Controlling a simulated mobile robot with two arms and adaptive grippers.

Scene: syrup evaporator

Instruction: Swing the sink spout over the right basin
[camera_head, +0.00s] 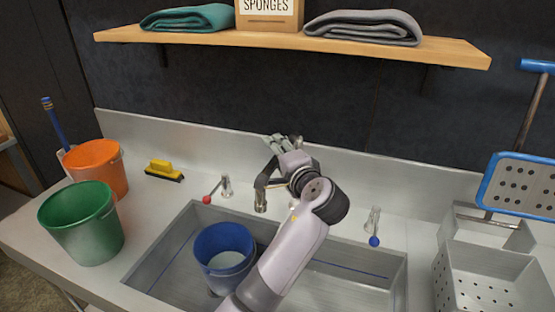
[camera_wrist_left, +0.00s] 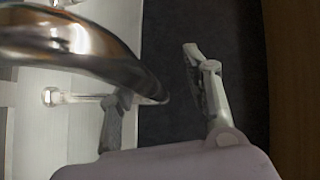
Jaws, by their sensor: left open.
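The sink spout (camera_head: 262,185) is a dark metal curved pipe rising behind the sink; its upper part is partly hidden by my left arm. My left gripper (camera_head: 283,143) is open beside and above the spout, near the back wall. In the left wrist view the shiny spout (camera_wrist_left: 80,45) crosses the upper left, close to the nearer finger of the open gripper (camera_wrist_left: 160,100); I cannot tell whether they touch. The sink (camera_head: 365,290) has blue lines on its inner walls; my arm crosses its middle, and any divider is hidden. My right gripper is not in view.
A blue bucket (camera_head: 224,250) stands in the sink's left part. Red (camera_head: 208,199) and blue (camera_head: 374,240) tap knobs flank the spout. Green (camera_head: 82,225) and orange (camera_head: 97,168) buckets stand left; perforated metal bins (camera_head: 490,280) stand right. A shelf (camera_head: 290,41) hangs above.

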